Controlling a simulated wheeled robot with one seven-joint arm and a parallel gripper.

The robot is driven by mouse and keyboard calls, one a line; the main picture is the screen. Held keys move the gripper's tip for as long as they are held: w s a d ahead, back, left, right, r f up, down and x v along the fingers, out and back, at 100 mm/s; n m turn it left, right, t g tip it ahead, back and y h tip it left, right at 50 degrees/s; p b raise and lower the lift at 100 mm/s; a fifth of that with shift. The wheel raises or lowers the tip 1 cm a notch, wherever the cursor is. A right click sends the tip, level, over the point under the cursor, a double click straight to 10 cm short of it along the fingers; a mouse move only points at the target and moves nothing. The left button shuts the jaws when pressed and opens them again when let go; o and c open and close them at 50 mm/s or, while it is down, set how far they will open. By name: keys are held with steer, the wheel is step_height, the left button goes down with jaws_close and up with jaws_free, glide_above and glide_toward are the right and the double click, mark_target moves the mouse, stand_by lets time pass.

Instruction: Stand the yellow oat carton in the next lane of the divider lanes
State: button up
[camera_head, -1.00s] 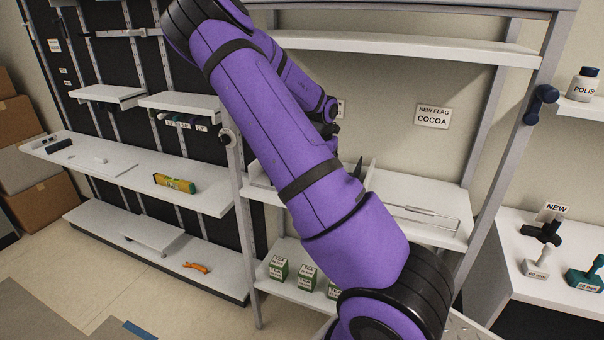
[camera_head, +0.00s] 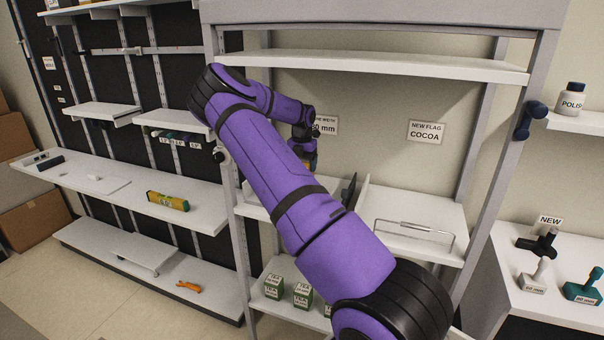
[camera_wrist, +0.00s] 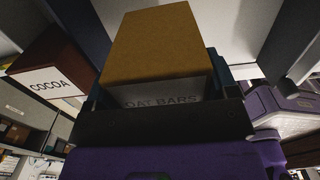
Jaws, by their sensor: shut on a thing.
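My gripper (camera_head: 304,143) is shut on the yellow oat carton, seen small and partly hidden (camera_head: 309,161) in the head view. In the wrist view the carton (camera_wrist: 155,45) fills the middle, with a yellow-brown face and a pale band reading "OAT BARS" between the jaws (camera_wrist: 160,105). The divider lanes' shelf (camera_head: 425,215) is below and right of the gripper in the head view. A dark upright divider (camera_head: 348,190) and a pale one (camera_head: 362,194) stand on it; my arm hides part of the lanes. The carton is above this shelf, apart from it as far as I can see.
A brown box labelled COCOA (camera_wrist: 52,78) shows at left in the wrist view. A white upper shelf (camera_head: 380,66) spans above the lanes. A wire handle (camera_head: 415,230) lies on the right part of the lane shelf. Green tea boxes (camera_head: 301,295) stand below.

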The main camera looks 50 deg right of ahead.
steer(key=shift+f, duration=1.7)
steer(key=shift+f, duration=0.15)
steer(key=o, duration=0.9)
steer(key=shift+c, duration=0.2)
steer(key=shift+r, duration=3.9)
